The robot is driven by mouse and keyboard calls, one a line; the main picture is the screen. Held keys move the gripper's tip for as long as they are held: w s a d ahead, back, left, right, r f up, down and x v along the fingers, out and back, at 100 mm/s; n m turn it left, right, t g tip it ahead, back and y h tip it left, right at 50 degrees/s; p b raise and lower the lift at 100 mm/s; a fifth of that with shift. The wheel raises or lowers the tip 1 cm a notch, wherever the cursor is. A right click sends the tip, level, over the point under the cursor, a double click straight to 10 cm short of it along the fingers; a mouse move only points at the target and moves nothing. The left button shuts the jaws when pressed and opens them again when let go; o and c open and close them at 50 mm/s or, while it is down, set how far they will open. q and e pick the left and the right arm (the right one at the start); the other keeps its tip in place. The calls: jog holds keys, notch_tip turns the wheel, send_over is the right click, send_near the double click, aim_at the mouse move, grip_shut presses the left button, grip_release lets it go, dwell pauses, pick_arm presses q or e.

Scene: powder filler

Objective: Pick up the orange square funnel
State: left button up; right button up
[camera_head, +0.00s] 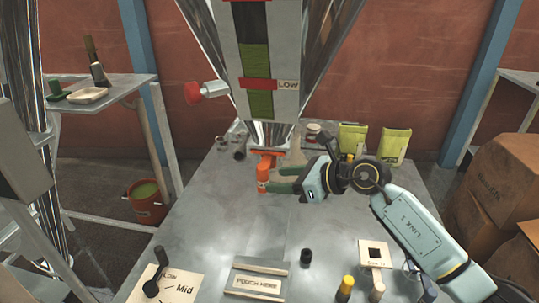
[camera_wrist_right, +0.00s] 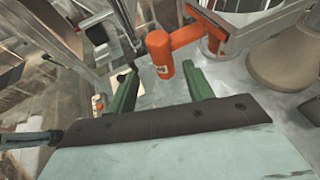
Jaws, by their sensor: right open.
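The orange funnel piece (camera_head: 264,172) sits under the metal hopper's spout. It has a thick orange handle, which points down toward the table in the head view and also shows in the right wrist view (camera_wrist_right: 160,50). Its square mouth is mostly hidden by the hopper and the angle. My right gripper (camera_head: 274,180) is open, its green fingers just right of the handle. In the right wrist view the handle stands ahead of the gap between the spread fingers (camera_wrist_right: 160,72); I cannot tell whether they touch it. My left gripper is not in view.
The metal hopper (camera_head: 255,60) hangs above, with a red knob (camera_head: 193,92) at its left. A beige cone (camera_wrist_right: 285,60) stands close to the right. Green pouches (camera_head: 394,146) stand at the back right. A pouch plate (camera_head: 256,281) and dial (camera_head: 165,280) lie in front. The mid-left tabletop is clear.

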aim_at(268, 178)
jog(key=shift+w+a+f, duration=0.25)
jog(key=shift+w+a, duration=0.05)
jog(key=shift+a, duration=0.2)
jog(key=b+x, duration=0.1)
jog(key=x, duration=0.4)
jog(key=shift+w+d, duration=0.1)
jog(key=shift+w, duration=0.1)
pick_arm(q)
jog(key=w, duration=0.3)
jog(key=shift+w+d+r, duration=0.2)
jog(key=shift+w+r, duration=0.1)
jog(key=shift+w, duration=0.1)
pick_arm(e)
jog(key=c, duration=1)
grip_shut()
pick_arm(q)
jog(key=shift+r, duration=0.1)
pick_arm(e)
jog(key=shift+r, duration=0.1)
